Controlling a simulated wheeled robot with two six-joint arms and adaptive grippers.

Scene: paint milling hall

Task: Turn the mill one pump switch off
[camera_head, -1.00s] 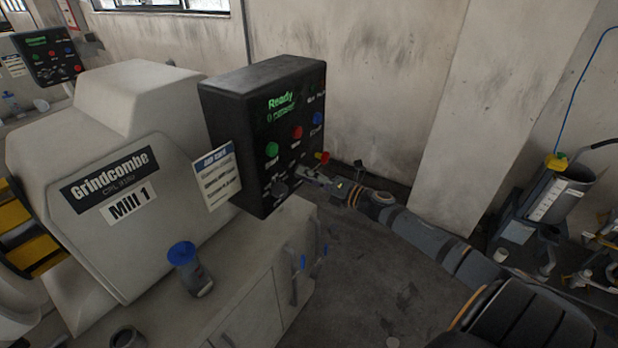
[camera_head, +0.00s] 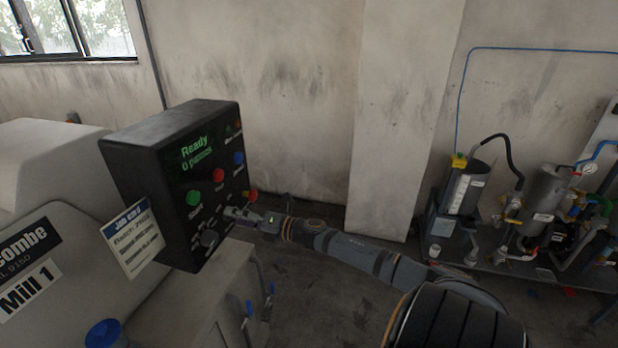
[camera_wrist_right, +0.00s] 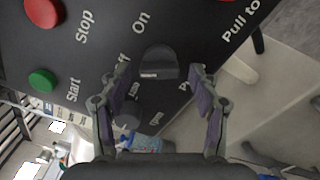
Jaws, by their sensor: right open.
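The black mill control panel (camera_head: 160,160) stands at the left in the head view, beside the Mill 1 housing, with its screen reading "Ready". In the right wrist view, a black rotary switch (camera_wrist_right: 158,62) sits below the word "On"; its setting is unclear. A second dark knob (camera_wrist_right: 127,114) is lower left and partly hidden; in the head view a large dark knob (camera_head: 209,238) is low on the panel. My right gripper (camera_head: 237,212) is at the panel's lower part. In the wrist view its open fingers (camera_wrist_right: 161,80) straddle the switch area; contact is unclear. My left gripper is not in view.
Green (camera_head: 193,198), red (camera_head: 219,175) and blue (camera_head: 238,158) buttons and a red-yellow knob (camera_head: 249,196) are close to the gripper. A job card (camera_head: 132,238) hangs beside the panel. Pump equipment (camera_head: 470,200) stands at the right. Open floor lies between.

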